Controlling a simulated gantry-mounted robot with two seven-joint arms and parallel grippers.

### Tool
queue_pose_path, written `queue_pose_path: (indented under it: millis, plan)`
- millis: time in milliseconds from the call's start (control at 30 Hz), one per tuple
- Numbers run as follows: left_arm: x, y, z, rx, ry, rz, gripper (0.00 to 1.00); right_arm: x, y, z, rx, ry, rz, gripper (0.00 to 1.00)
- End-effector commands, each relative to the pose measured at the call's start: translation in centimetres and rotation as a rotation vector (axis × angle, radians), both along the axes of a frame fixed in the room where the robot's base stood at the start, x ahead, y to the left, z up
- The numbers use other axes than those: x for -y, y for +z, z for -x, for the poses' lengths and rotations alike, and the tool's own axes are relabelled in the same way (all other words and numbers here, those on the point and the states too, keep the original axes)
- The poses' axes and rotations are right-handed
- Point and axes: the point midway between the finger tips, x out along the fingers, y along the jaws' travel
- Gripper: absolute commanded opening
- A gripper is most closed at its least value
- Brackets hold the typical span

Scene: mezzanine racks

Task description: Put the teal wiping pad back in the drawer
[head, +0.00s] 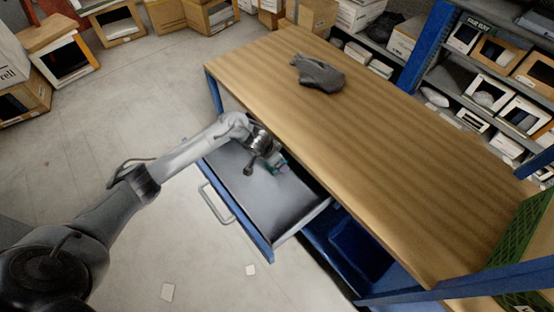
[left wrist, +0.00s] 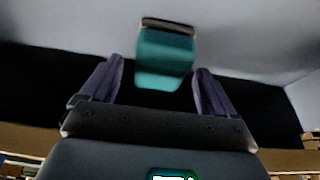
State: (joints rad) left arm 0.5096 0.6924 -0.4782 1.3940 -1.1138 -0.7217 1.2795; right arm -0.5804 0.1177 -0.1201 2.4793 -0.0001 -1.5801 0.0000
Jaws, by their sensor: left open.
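The teal wiping pad (left wrist: 165,58) shows in the left wrist view, just beyond and between my two fingers, with a tan and dark strip along its upper edge. In the head view a bit of the teal pad (head: 281,168) shows beside my left gripper (head: 263,166), over the open drawer (head: 240,178). My left gripper also shows in the left wrist view (left wrist: 158,88), with its fingers spread apart. I cannot tell whether the pad rests on the drawer floor. My right gripper is not in view.
The drawer is pulled out from under a wooden workbench (head: 400,150). A grey cloth-like item (head: 319,73) lies on the bench top. A blue bin (head: 358,250) sits below the bench, and a green crate (head: 520,235) stands at its right end. Boxed shelves stand behind.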

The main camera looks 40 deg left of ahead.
Motion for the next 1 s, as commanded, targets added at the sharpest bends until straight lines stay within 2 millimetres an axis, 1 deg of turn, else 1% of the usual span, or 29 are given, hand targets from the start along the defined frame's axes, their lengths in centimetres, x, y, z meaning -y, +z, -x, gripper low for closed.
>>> queue_pose_path:
  millis: [33, 200, 400, 600, 733, 767, 867, 967, 1000]
  plan:
    - [-0.1, 1.3, 0.3, 0.001, -0.001, -0.001, 0.89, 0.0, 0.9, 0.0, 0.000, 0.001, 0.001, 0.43]
    - [-0.4, 4.3, 1.5, 0.001, -0.001, -0.001, 0.89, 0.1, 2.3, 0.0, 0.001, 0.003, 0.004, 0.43]
    - [-0.7, 7.3, 2.8, 0.001, -0.001, -0.001, 0.89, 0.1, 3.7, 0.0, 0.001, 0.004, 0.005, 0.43]
    - [-0.8, 9.0, 3.6, 0.001, 0.000, 0.001, 0.89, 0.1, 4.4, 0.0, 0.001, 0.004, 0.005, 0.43]
    - [-0.4, 9.3, 3.9, 0.005, -0.008, 0.000, 0.89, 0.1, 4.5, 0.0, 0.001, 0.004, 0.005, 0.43]
    - [-0.1, 9.2, 3.9, 0.010, -0.014, 0.001, 0.89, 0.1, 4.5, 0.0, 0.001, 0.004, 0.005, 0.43]
    - [2.1, 8.3, 4.4, 0.044, -0.057, -0.002, 0.89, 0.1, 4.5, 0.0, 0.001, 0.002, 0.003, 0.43]
    - [5.9, 7.3, 5.2, 0.110, -0.117, -0.009, 0.89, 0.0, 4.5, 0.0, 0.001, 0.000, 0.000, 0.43]
    - [7.7, 6.9, 5.9, 0.140, -0.139, -0.011, 0.89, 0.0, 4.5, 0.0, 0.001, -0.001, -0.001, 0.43]
